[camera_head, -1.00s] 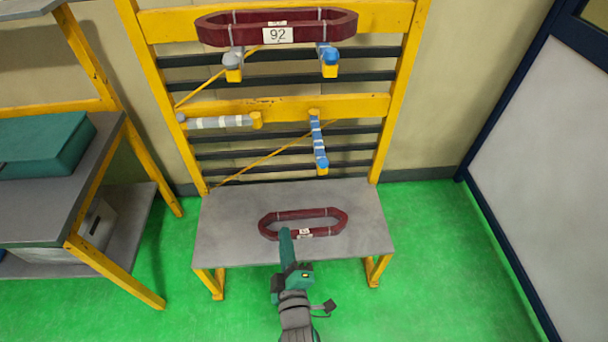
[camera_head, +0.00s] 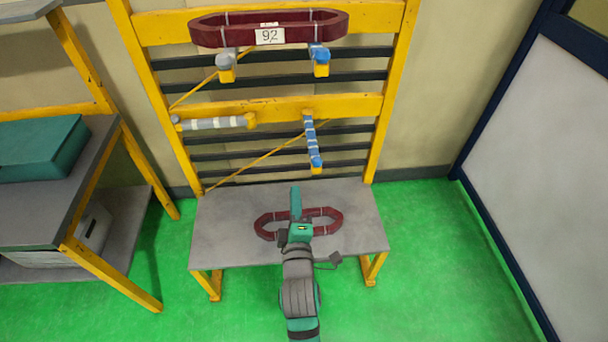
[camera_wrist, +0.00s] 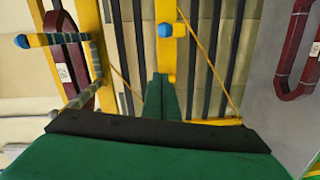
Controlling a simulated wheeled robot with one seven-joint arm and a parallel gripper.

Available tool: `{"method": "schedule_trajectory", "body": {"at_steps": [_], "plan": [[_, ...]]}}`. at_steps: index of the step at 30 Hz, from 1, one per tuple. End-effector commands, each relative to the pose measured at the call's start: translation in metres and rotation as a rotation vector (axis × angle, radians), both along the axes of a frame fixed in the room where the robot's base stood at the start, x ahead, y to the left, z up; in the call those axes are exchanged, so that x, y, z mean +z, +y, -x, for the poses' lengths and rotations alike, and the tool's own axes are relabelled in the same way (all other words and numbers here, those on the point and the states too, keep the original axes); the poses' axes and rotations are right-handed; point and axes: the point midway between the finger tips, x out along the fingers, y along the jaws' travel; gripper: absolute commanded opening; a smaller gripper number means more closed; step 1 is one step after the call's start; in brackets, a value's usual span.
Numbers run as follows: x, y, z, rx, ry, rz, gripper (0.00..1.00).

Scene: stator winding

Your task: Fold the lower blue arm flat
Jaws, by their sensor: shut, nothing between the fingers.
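The lower blue arm (camera_head: 312,142), striped with white, sticks out from the middle yellow crossbar of the rack. Its yellow end shows at its near tip. In the wrist view the lower blue arm (camera_wrist: 165,30) is seen nearly end-on, at the top centre. My gripper (camera_head: 295,190) has its green fingers shut and empty. It is over the grey bench, below and slightly left of the arm's tip in the head view, apart from it. In the wrist view my gripper (camera_wrist: 160,78) points toward the rack, below the arm in the picture.
The lower grey arm (camera_head: 215,123) lies flat along the crossbar. Above, a dark red coil (camera_head: 268,29) labelled 92 rests on the upper grey arm (camera_head: 226,62) and upper blue arm (camera_head: 320,57). Another red coil (camera_head: 328,214) lies on the bench (camera_head: 215,240).

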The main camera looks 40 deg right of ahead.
Motion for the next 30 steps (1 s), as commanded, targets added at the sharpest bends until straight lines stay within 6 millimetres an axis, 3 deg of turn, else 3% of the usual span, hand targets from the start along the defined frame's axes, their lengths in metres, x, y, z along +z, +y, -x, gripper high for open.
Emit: {"method": "schedule_trajectory", "body": {"at_steps": [8,20,30], "plan": [[0.0,-0.02,-0.022,-0.007,-0.003,-0.001,0.0],[-0.003,-0.061,-0.078,-0.01,-0.002,-0.001,0.0],[-0.012,-0.089,-0.07,-0.003,-0.001,-0.002,0.0]]}}
